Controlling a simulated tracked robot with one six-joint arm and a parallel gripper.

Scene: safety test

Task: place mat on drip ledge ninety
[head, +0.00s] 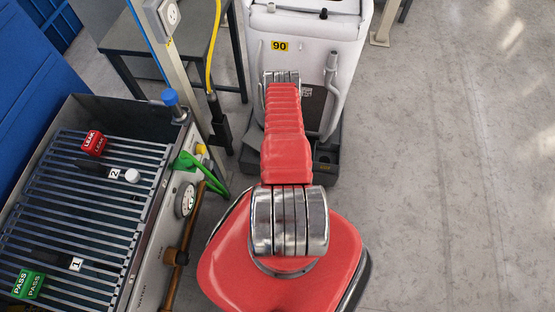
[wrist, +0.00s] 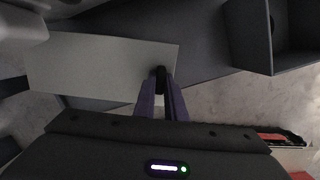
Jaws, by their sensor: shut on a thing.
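A flat pale grey rectangular mat (wrist: 95,68) shows in the wrist view, reaching left from my gripper (wrist: 162,88). My gripper's purple fingers are shut on the mat's edge near its right end. Under and beyond the mat is a dark grey surface (wrist: 205,50), which looks like the drip ledge. I cannot tell whether the mat touches it. In the head view a white machine with a yellow "90" label (head: 279,46) stands on a dark base ledge (head: 326,160). My red arm reaches toward it and hides my gripper and the mat there.
A slatted test bench (head: 80,215) stands at left, with a red LEAK block (head: 94,142), green PASS blocks (head: 28,284) and black parts on it. A post with a yellow hose (head: 214,45) stands between bench and machine. The floor at right (head: 450,170) is clear.

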